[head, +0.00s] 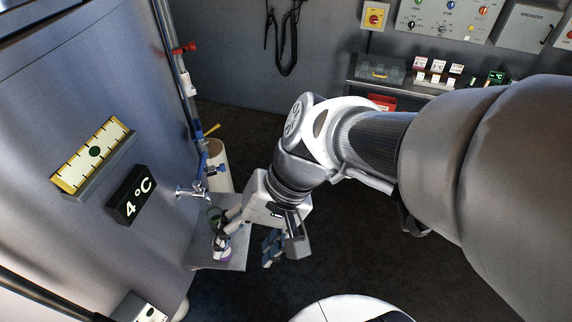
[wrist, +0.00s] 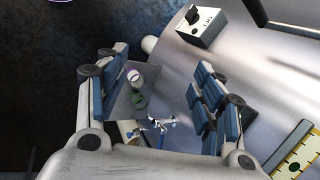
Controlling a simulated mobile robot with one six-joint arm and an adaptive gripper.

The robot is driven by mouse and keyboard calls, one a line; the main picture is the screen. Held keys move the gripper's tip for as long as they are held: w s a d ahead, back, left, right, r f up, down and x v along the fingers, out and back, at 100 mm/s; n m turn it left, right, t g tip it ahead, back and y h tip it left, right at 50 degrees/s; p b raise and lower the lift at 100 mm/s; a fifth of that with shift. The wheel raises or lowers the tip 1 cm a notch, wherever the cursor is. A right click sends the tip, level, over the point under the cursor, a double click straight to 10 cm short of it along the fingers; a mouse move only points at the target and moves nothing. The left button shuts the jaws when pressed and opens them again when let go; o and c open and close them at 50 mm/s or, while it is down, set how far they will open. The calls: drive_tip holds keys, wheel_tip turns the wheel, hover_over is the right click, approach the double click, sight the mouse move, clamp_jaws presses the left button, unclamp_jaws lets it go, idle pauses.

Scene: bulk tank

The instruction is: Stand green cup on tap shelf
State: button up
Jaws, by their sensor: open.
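The green cup (head: 214,213) is on the tap shelf (head: 236,256), near the tap (head: 190,190), partly hidden by a finger of my gripper in the head view. In the wrist view the green cup (wrist: 138,101) shows between my fingers, on the grey tap shelf (wrist: 119,108), with the tap (wrist: 161,122) just below it. I cannot tell whether it is fully upright. My gripper (head: 246,241) is open over the shelf's right part. In the wrist view my gripper (wrist: 157,90) has its fingers wide apart with nothing gripped.
A white and purple container (head: 222,252) stands on the shelf near the green cup; it also shows in the wrist view (wrist: 135,78). The tank wall (head: 70,220) with a 4°C display (head: 130,194) rises at left.

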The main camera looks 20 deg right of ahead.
drive_tip(key=s+d+r+n+t+h, duration=0.2)
drive_tip(key=d+r+n+t+h, duration=0.1)
drive_tip(key=d, duration=0.7)
drive_tip(key=shift+s+r+n+t+h, duration=0.35)
drive_tip(key=shift+r+t+h, duration=0.35)
drive_tip(key=shift+h, duration=0.5)
drive_tip(key=shift+r, duration=0.1)
wheel_tip(320, 180, down, 3)
drive_tip(key=b, duration=0.3)
